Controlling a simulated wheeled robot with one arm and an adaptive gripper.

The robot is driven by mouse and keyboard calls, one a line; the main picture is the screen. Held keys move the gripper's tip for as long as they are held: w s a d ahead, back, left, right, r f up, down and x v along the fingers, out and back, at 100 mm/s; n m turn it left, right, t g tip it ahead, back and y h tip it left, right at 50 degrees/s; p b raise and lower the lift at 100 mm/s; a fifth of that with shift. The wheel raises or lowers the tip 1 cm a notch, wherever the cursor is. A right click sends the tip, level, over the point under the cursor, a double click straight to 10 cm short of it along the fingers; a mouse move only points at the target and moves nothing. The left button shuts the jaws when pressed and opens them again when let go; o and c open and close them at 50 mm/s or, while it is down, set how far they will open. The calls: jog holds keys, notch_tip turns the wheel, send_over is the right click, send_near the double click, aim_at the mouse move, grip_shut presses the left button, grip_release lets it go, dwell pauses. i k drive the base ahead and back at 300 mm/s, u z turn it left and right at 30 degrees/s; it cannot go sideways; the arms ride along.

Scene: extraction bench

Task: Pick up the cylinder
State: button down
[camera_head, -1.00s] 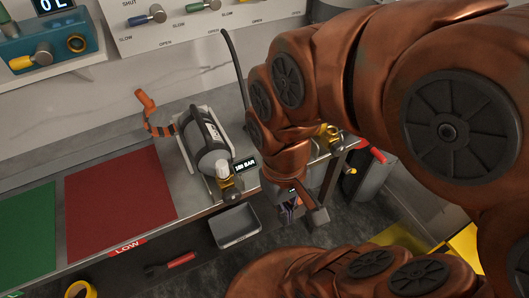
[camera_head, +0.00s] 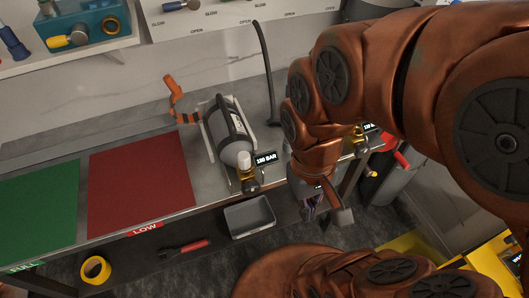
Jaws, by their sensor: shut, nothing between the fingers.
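A grey cylinder (camera_head: 234,148) with a black carry handle lies in a pale cradle on the bench. Its brass valve with a white knob faces the front edge, beside a small pressure display (camera_head: 264,158) that seems to read 190 BAR. My gripper (camera_head: 325,208) hangs to the right of this cylinder, apart from it, near the bench's front edge. It is shut and empty; its fingers are small and partly hidden by my arm. A second display (camera_head: 369,127) and brass fitting show behind my arm; whatever they belong to is mostly hidden.
A red mat (camera_head: 140,185) marked LOW and a green mat (camera_head: 38,217) marked FULL lie on the left. An orange hose (camera_head: 173,95) and a black upright hose (camera_head: 266,70) stand near the cylinder. A grey tray (camera_head: 249,217), red-handled wrench (camera_head: 185,246) and yellow tape (camera_head: 95,269) lie lower down.

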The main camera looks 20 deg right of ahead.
aim_at(230, 137)
jog(key=k, duration=0.5)
jog(key=u, duration=2.2)
jog(key=i, duration=1.55)
jog(key=z, duration=2.15)
